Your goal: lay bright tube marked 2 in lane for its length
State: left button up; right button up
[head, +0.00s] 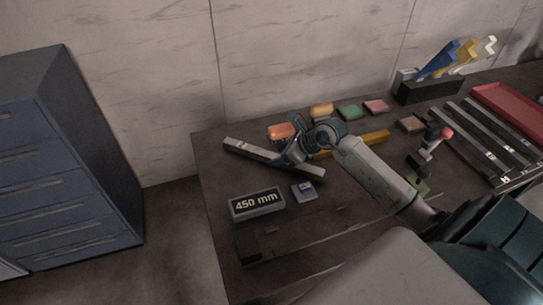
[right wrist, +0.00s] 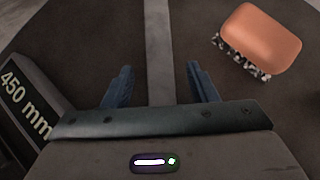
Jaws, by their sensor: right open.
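A long pale grey tube (head: 250,149) lies slanted on the table at the left; I cannot read a number on it. My right gripper (head: 288,158) is over its middle. In the right wrist view the open fingers (right wrist: 160,84) stand on either side of the tube (right wrist: 158,40), with gaps on both sides. Whether the fingers reach down to the tube's level I cannot tell. Several dark lanes with pale strips (head: 485,143) lie at the right of the table. A sign (head: 257,203) reads "450 mm". My left gripper is not in view.
An orange brush (right wrist: 262,38) lies close to the right finger. A yellow bar (head: 374,139) lies behind my right arm. A small grey-blue block (head: 304,191) is beside the sign. A red tray (head: 508,108) and a dark holder (head: 428,91) stand at the back right.

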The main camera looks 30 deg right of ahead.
jog(key=shift+x, duration=1.2)
grip_shut()
jog(key=shift+r, duration=0.1)
